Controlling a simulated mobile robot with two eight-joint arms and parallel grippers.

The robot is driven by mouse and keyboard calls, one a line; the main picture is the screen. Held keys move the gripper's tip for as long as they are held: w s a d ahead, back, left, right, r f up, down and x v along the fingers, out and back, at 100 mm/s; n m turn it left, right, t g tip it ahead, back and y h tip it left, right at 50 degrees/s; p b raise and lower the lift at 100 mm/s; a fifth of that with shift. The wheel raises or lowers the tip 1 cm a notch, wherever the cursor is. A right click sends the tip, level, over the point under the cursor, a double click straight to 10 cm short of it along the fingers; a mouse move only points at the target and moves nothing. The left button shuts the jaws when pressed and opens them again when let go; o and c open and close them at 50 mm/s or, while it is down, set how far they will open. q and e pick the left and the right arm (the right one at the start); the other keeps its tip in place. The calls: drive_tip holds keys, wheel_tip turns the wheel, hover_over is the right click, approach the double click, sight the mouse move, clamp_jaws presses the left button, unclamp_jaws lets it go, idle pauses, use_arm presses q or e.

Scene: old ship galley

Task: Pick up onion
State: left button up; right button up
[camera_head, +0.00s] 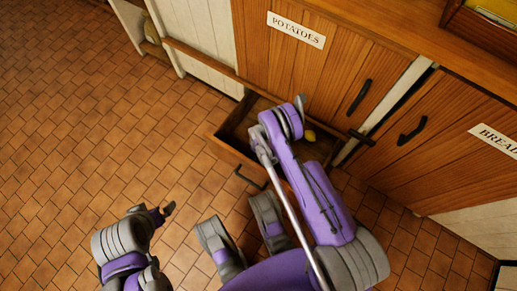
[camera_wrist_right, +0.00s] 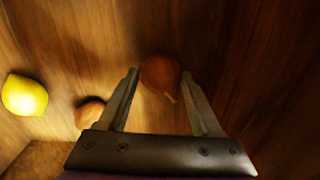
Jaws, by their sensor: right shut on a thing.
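A round brown onion (camera_wrist_right: 159,73) is between the fingertips of my right gripper (camera_wrist_right: 161,76) in the right wrist view, and the jaws are shut on it. The wooden drawer's inside surrounds them. In the head view my right arm reaches over the open drawer (camera_head: 229,152), and the arm hides the held onion and the gripper's tips. A second brown, onion-like thing (camera_wrist_right: 90,112) lies left of the gripper, partly hidden behind the left finger. My left gripper (camera_head: 166,212) is over the tiled floor, away from the drawer; its jaws are too small to judge.
A yellow lemon (camera_wrist_right: 24,95) lies in the drawer at the left of the wrist view; it also shows in the head view (camera_head: 310,135). The potatoes cabinet door (camera_head: 290,60) and the bread cabinet door (camera_head: 455,135) stand close by. The tiled floor at the left is clear.

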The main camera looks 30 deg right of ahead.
wheel_tip(320, 180, up, 10)
drive_tip(key=p, duration=0.2)
drive_tip(key=shift+p, duration=0.4)
